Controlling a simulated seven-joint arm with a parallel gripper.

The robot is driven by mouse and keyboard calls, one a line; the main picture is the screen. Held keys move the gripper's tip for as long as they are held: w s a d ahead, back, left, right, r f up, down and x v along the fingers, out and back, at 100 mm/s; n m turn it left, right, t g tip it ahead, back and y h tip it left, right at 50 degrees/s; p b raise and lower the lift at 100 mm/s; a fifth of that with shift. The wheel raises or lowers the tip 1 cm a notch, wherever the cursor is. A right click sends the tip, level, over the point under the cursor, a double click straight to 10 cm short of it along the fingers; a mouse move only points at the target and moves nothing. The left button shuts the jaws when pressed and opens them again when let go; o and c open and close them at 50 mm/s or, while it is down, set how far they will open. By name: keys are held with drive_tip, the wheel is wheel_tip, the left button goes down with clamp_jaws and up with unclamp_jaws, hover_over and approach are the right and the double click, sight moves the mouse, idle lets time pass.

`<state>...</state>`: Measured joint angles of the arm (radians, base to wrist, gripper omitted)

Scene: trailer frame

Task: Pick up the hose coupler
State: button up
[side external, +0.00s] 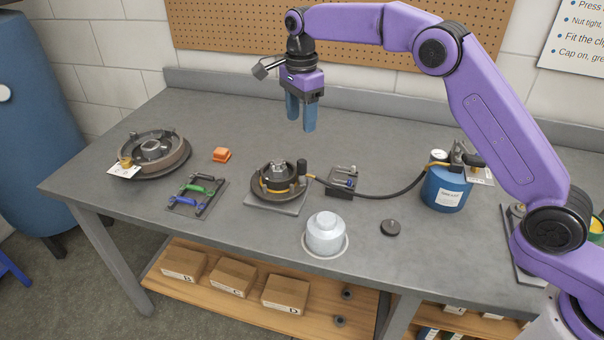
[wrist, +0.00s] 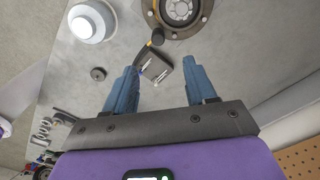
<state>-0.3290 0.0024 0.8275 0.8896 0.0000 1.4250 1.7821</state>
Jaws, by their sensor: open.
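The hose coupler (side external: 302,167) looks like a small dark upright cylinder at the left end of a black hose (side external: 385,195). It stands close beside the right edge of the round hub (side external: 272,184) on the bench. The wrist view also shows the dark coupler (wrist: 156,38) just below the hub's rim (wrist: 200,30). My gripper (side external: 301,118) is open and empty, pointing down, well above the bench and behind the hub. In the wrist view, my gripper's blue fingers (wrist: 160,66) are apart, with a small dark tray (wrist: 155,73) below and between them.
A blue tank (side external: 443,190) stands at the hose's right end. A white domed container (side external: 325,235) and black cap (side external: 390,228) are in front. The back left bench is clear.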

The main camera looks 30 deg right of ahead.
hover_over(302, 160)
wheel_tip(302, 160, down, 8)
drive_tip(key=shift+r, duration=0.15)
drive_tip(key=shift+s+f, duration=0.1)
drive_tip(key=shift+f, duration=2.6)
clamp_jaws()
